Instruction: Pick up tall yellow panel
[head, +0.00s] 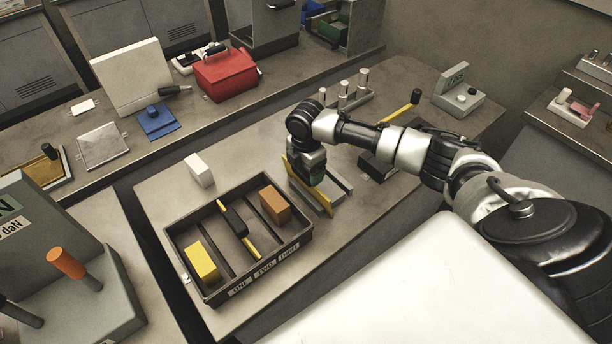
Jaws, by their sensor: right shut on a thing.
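The tall yellow panel (325,200) stands at the grey slotted fixture (340,189) on the middle table in the head view. My right gripper (311,177) comes down on it from above and is shut on it. The gripper hides the middle of the panel; its edges show on either side. I cannot tell whether the panel's bottom touches the fixture. My left gripper is not in view.
A dark divided tray (213,294) just left of the panel holds a yellow block (200,263), a brown block (274,206) and a black-and-yellow tool (236,220). A white block (200,170) stands behind it. Metal posts (343,92) and a yellow-handled lever (402,110) stand farther back.

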